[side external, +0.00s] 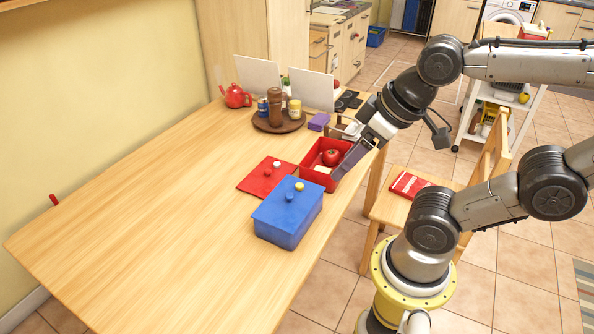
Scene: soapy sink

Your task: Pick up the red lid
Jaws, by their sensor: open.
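A tomato (331,157) and a pale item sit in the red box, partly hidden by the box wall and my gripper.
A round tray (260,124) with a brown mill and jars, a red teapot (235,96) and a purple block (319,121) stand farther back. The table's left and front are clear. A chair (405,205) stands at the right edge.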

